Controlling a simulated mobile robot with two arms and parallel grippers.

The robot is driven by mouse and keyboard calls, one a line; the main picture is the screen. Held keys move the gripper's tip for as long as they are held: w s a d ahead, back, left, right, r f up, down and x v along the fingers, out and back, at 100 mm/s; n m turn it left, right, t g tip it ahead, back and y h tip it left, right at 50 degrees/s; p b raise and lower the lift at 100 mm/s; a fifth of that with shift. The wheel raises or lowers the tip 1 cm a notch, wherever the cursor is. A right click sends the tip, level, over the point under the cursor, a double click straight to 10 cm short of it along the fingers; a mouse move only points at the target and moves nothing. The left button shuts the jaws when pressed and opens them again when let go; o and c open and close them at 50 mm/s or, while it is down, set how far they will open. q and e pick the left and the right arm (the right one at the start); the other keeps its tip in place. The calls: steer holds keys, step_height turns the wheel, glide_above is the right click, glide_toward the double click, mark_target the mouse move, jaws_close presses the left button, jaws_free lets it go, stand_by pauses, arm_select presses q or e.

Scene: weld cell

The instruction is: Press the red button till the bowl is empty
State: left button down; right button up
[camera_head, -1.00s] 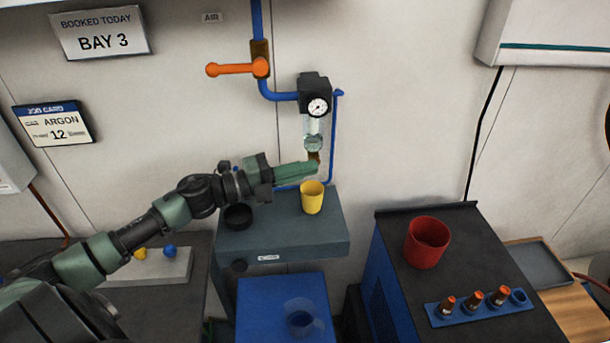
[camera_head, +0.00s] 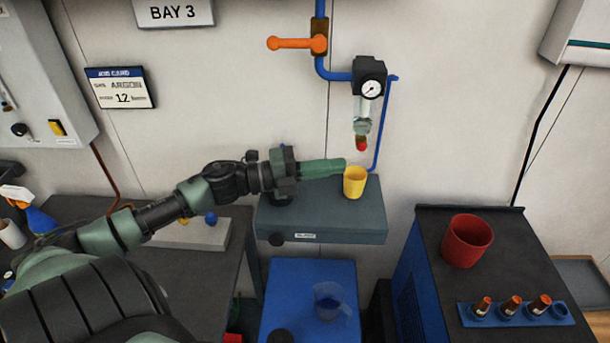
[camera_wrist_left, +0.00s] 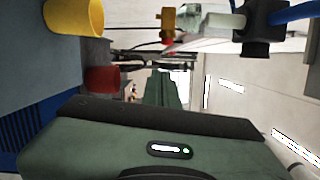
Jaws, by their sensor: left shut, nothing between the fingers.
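The filter bowl (camera_head: 362,107) hangs under a black regulator with a gauge on the wall. The liquid level in it is too small to tell. The red button (camera_head: 361,145) is at the bowl's lower end and shows uncovered. A yellow cup (camera_head: 355,183) stands on the grey shelf (camera_head: 330,222) below it; the cup also shows in the left wrist view (camera_wrist_left: 75,17). My left gripper (camera_head: 338,164) is shut and empty, its green fingers pointing right, at the cup's left rim in the picture, lower left of the button and apart from it. My right gripper is out of view.
An orange-handled valve (camera_head: 295,43) and blue pipes are on the wall above. A red cup (camera_head: 467,240) and a blue rack (camera_head: 512,312) of small bottles stand on the dark cabinet at right. A clear jug (camera_head: 330,303) is on the blue surface below the shelf.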

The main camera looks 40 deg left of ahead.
arm_select(q)
steer(key=b+v, duration=0.1)
steer(key=v, duration=0.5)
steer(key=shift+s+d+r, duration=0.2)
steer(key=shift+s+d, duration=0.05)
steer(key=shift+d, duration=0.1)
stand_by(0.5)
steer(key=r+b, duration=0.1)
steer(key=b, duration=0.2)
steer(key=r+n+g+b, duration=0.1)
steer(key=b, duration=0.2)
steer(key=shift+s+a+n+g+h, duration=0.2)
steer(key=shift+a+n+g+h, duration=0.1)
steer(key=shift+a, duration=0.1)
